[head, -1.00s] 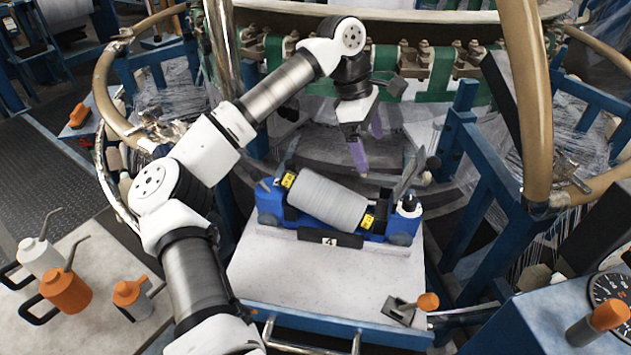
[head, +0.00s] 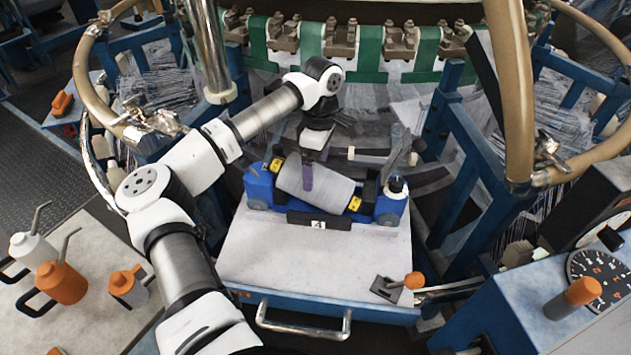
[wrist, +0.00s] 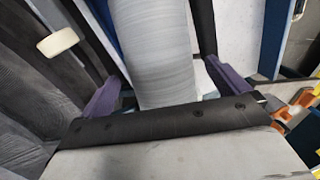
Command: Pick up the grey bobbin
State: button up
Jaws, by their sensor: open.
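The grey bobbin (head: 328,187) lies on its side, slightly tilted, in a blue cradle (head: 259,186) with yellow end pieces. My gripper (head: 308,172) is over the bobbin, pointing down, with its purple fingers apart. In the wrist view the grey bobbin (wrist: 155,50) runs up the picture between the two fingers of my gripper (wrist: 165,90), one on each side. The gripper is open and holds nothing. Whether the fingers touch the bobbin cannot be told.
The cradle stands on a pale-topped table (head: 300,255) with a metal handle in front. An orange-knobbed lever (head: 413,281) sits at its right corner. Oil cans (head: 62,281) stand on a bench at the left. The loom's green-banded ring (head: 370,68) is behind.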

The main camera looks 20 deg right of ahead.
jog(key=shift+s+a+f+p, duration=0.15)
jog(key=shift+f+p, duration=0.15)
jog(key=shift+f, duration=0.7)
jog(key=shift+s+d+f+p, duration=0.1)
jog(key=shift+f+p, duration=0.15)
jog(key=shift+f, duration=0.7)
jog(key=c, duration=1.5)
jog(key=shift+r, duration=0.1)
notch_tip(320, 180, up, 20)
jog(key=b, duration=0.3)
